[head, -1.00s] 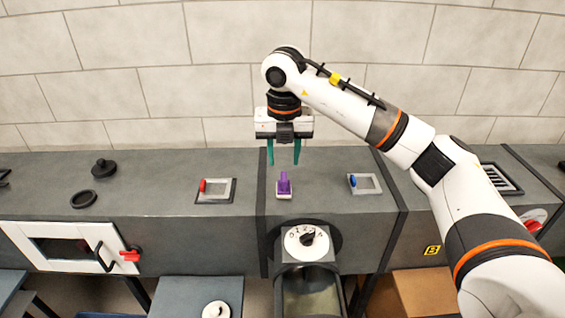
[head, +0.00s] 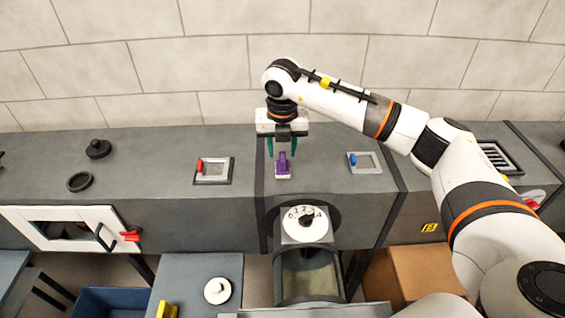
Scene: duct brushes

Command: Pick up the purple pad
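The purple pad (head: 283,164) stands upright on the grey duct top near its middle, with a pale base under it. My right gripper (head: 282,148) points straight down from above, its two green fingers apart. The fingertips are at the height of the pad's upper part in the picture, one on each side of it. I cannot tell whether either finger touches it. My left gripper is not in view.
A red-handled frame (head: 213,171) lies left of the pad and a blue-handled frame (head: 365,163) right of it. A numbered dial (head: 306,222) sits on the duct front below. A black knob (head: 98,149) and a black ring (head: 80,181) are at far left.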

